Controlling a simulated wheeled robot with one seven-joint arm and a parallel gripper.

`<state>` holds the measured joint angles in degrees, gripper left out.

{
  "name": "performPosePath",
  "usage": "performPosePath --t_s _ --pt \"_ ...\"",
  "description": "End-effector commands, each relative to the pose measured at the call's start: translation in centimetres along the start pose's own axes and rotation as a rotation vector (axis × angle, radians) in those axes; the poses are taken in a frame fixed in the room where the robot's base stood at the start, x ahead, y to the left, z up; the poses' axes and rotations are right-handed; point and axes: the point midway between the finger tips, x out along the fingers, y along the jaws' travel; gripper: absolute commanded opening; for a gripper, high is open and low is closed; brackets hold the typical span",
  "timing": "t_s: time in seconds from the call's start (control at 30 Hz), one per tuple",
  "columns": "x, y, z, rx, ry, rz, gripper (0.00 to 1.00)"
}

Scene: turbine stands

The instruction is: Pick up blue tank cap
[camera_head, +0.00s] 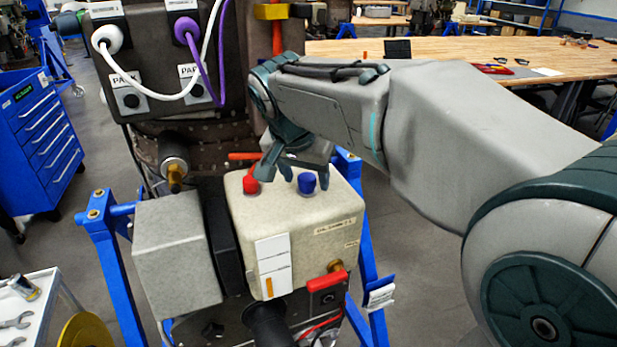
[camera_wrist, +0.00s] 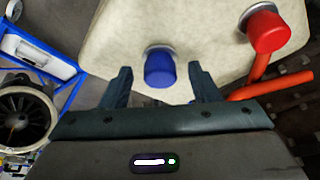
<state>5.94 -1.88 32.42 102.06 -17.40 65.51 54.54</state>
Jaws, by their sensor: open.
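The blue tank cap (camera_head: 306,183) sits on the top right part of the beige tank (camera_head: 300,215). In the wrist view the blue cap (camera_wrist: 159,68) shows between the two fingers of my gripper (camera_wrist: 160,82), with a gap on each side. My gripper (camera_head: 279,178) is open and holds nothing. The exact height of the fingertips over the blue cap is hard to tell.
A red cap (camera_wrist: 268,32) sits close by on the same tank, with a red-orange pipe (camera_wrist: 270,85) beside it. A grey box (camera_head: 175,250) stands left of the tank. Blue stand posts (camera_head: 357,220) flank it. A wooden workbench (camera_head: 450,50) is behind.

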Motion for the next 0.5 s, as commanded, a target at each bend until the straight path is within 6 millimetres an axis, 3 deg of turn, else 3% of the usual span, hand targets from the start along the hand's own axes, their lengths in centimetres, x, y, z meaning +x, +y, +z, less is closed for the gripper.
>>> performPosePath --t_s 0.3,0.47,0.5 --pt "0.66 -0.03 0.01 -0.001 0.002 -0.001 0.56" --pt "0.64 -0.03 0.01 -0.001 0.001 -0.001 0.11" --pt "0.64 -0.03 0.01 -0.001 0.002 -0.001 0.08"
